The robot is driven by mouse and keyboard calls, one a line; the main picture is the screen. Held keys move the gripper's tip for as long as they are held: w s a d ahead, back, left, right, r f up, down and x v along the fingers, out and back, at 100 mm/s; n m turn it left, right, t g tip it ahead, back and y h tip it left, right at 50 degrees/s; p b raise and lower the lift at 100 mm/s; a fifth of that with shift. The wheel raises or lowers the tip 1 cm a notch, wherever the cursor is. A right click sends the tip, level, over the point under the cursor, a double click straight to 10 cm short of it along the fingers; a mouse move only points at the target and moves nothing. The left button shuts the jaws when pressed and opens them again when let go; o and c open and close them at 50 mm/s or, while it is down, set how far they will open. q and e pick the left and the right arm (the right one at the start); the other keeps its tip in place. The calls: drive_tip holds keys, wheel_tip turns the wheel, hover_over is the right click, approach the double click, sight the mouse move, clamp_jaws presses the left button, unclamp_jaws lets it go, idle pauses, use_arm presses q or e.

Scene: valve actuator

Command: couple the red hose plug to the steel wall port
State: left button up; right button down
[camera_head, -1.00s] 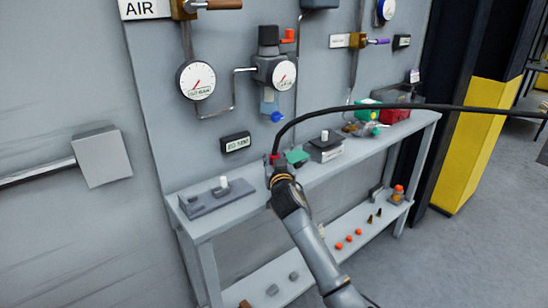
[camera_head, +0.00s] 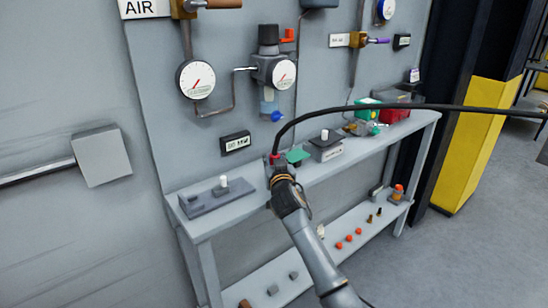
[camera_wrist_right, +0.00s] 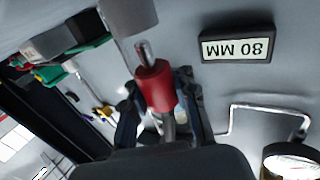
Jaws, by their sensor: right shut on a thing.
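The red hose plug (camera_wrist_right: 155,86) shows in the right wrist view with a bare metal tip. My right gripper (camera_wrist_right: 160,105) is shut on it. In the head view my right gripper (camera_head: 280,172) is by the wall, above the bench's back edge, with a little red of the plug (camera_head: 274,158) showing. A black hose (camera_head: 420,107) arcs from there to the right. A light grey rounded part (camera_wrist_right: 130,14) lies just beyond the metal tip in the wrist view; it may be the steel wall port. I cannot tell whether they touch. My left gripper is out of view.
The grey bench (camera_head: 235,207) carries a grey block with a white peg (camera_head: 222,187) left of the gripper, and a dark box (camera_head: 325,148) and green part (camera_head: 297,156) to the right. A size label (camera_head: 235,142) and gauges (camera_head: 195,80) are on the wall.

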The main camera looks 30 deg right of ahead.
drive_tip(key=shift+f+b, duration=1.15)
drive_tip(key=shift+f, duration=0.35)
drive_tip(key=c, duration=1)
unclamp_jaws()
drive_tip(key=v, duration=1.2)
drive_tip(key=shift+r, duration=0.1)
